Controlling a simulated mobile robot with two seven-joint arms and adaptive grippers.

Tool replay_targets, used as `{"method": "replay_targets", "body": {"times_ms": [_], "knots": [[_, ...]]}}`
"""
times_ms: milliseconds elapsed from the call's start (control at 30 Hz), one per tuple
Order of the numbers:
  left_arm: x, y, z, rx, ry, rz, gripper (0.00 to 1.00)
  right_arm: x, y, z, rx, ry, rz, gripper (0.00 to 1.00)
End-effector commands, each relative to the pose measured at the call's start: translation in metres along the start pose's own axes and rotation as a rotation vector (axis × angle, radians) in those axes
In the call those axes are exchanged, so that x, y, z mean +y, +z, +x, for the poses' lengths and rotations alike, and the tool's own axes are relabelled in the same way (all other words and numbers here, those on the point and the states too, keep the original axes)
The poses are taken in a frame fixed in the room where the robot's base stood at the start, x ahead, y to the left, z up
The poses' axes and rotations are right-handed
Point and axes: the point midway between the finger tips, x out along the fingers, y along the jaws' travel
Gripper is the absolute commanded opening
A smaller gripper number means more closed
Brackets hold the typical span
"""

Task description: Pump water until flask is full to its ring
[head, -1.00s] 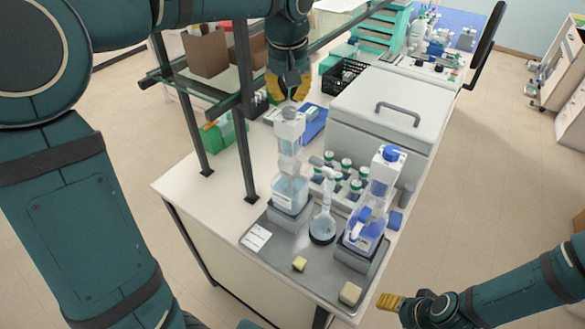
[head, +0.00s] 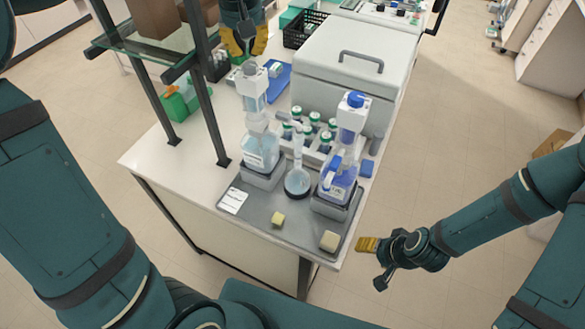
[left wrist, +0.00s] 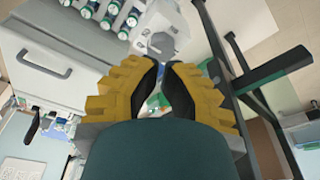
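The water bottle (head: 258,153) with pale blue liquid stands on a grey block at the left of the tray, with a clear-and-white pump head (head: 254,88) on top. The long-necked flask (head: 297,181) stands to its right; its round bulb looks pale blue, and its ring is too small to make out.
A bottle of blue-violet liquid (head: 338,182) with its own pump stands right of the flask. Several green-capped bottles (head: 314,118) are behind. Shelf posts (head: 205,90) rise at left; a white lidded box (head: 350,75) stands behind.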

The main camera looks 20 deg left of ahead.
Motion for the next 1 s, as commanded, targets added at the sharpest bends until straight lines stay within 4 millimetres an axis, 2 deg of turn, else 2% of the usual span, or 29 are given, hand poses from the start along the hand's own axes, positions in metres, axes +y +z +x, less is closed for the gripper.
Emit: {"method": "replay_targets", "body": {"times_ms": [1000], "knots": [[0.000,0.007,0.033,-0.001,-0.001,0.000,0.00,0.009,0.003,0.022,0.000,0.000,0.000,0.62]]}}
